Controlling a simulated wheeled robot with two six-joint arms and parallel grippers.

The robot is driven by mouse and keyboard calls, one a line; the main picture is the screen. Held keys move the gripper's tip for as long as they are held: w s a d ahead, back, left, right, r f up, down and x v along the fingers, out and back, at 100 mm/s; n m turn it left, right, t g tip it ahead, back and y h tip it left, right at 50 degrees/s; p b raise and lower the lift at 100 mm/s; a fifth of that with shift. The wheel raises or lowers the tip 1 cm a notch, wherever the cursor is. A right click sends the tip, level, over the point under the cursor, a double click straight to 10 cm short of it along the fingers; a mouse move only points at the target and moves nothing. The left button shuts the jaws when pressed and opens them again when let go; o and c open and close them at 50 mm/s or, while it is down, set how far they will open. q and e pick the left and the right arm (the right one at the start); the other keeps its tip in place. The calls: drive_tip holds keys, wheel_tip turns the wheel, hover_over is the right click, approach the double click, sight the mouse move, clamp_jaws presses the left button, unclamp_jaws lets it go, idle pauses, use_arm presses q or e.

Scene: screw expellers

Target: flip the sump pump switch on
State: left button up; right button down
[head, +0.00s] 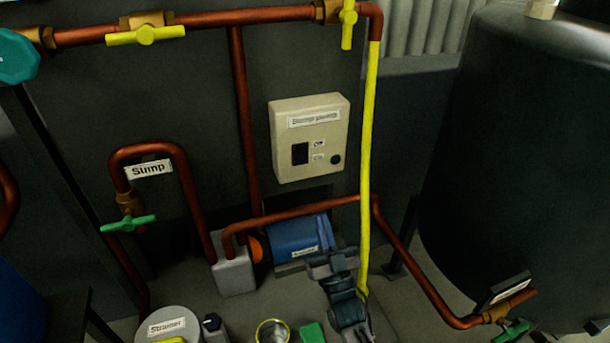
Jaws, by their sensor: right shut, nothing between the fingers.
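The cream switch box (285,112) is on the dark wall, with a label along its top that seems to read "Sump pump". A black switch (300,153) is on the left of its face, with two small labels beside it, the upper reading like "On". A round dark spot (336,159) is at the lower right of the face. I cannot tell which way the switch is set. My right gripper (331,264) is shut and empty, below the box in the picture and apart from it, in front of the blue pump motor (295,236). My left gripper is not in view.
A yellow vertical pipe (368,150) runs just right of the box, and a copper pipe (243,120) runs to its left. A large dark tank (520,150) fills the right. The space before the box face is clear.

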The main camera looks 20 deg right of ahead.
sight(301, 160)
drive_tip(key=shift+w, duration=0.1)
